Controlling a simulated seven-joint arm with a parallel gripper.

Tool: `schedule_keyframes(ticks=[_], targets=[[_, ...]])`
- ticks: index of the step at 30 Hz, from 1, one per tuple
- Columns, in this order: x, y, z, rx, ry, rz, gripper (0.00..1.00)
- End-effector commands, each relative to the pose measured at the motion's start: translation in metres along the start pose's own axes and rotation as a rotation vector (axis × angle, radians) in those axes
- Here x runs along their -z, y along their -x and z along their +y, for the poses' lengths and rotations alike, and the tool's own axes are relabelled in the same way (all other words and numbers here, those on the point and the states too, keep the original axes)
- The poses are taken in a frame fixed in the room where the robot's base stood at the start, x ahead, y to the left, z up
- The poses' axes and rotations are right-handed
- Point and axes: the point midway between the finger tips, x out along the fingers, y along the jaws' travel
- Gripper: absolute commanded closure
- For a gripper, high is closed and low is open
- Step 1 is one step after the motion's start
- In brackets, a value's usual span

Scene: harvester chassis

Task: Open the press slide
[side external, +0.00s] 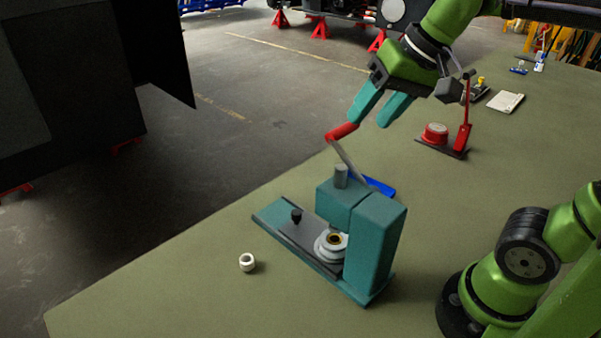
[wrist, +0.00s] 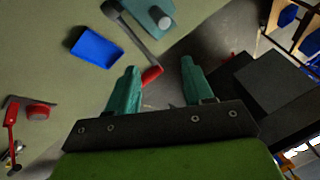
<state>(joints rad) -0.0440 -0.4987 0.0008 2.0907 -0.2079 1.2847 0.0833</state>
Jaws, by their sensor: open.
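The teal press (side external: 375,235) stands on the green table, with a base plate reaching toward the left. Its dark slide (side external: 308,243) carries a small black knob (side external: 296,215) and a round pale die with a brass-coloured centre (side external: 334,242), which sits under the press head. A grey lever with a red handle (side external: 342,131) rises from the press top. In the wrist view the red handle (wrist: 152,74) shows near the left finger. The slide is out of the wrist view.
A white ring (side external: 247,262) lies on the table left of the press. A blue tray (side external: 373,186) lies behind the press. A red button device with a red lever (side external: 436,134) stands farther back. The table front left is clear.

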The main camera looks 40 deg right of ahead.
Motion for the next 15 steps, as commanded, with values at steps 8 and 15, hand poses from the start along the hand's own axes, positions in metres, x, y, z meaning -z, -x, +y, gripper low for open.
schedule_keyframes(ticks=[8, 15], targets=[[0.051, -0.029, -0.039, -0.174, -0.152, -0.178, 0.49], [0.073, -0.056, -0.061, -0.292, -0.255, -0.246, 0.49]])
